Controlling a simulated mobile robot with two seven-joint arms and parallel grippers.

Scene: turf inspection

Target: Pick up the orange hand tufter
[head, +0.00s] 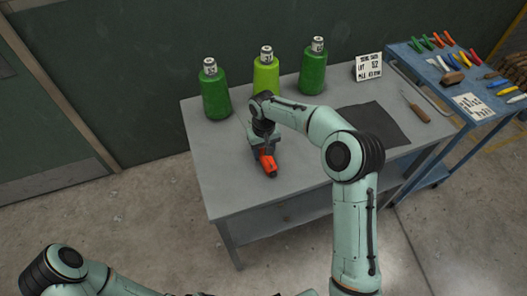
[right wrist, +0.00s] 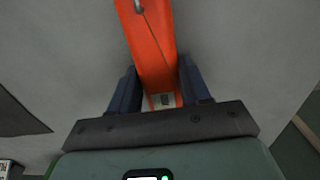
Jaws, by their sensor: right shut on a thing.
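The orange hand tufter (head: 268,165) is at the front left part of the grey table (head: 228,190), under my right gripper (head: 262,150). In the right wrist view the orange tufter body (right wrist: 152,50) runs up between the two dark fingers of my right gripper (right wrist: 158,88). The fingers are shut on it, one on each side. I cannot tell whether the tufter touches the table or is slightly raised. My left arm shows at the lower left of the head view, but its gripper is out of view.
Green yarn cones (head: 215,95) stand along the table's back edge, with a lettered card (head: 368,67) to their right. A dark mat (head: 378,122) and a wooden-handled tool (head: 418,112) lie on the right. A blue cart (head: 440,88) with several small tools stands beyond. The front left tabletop is clear.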

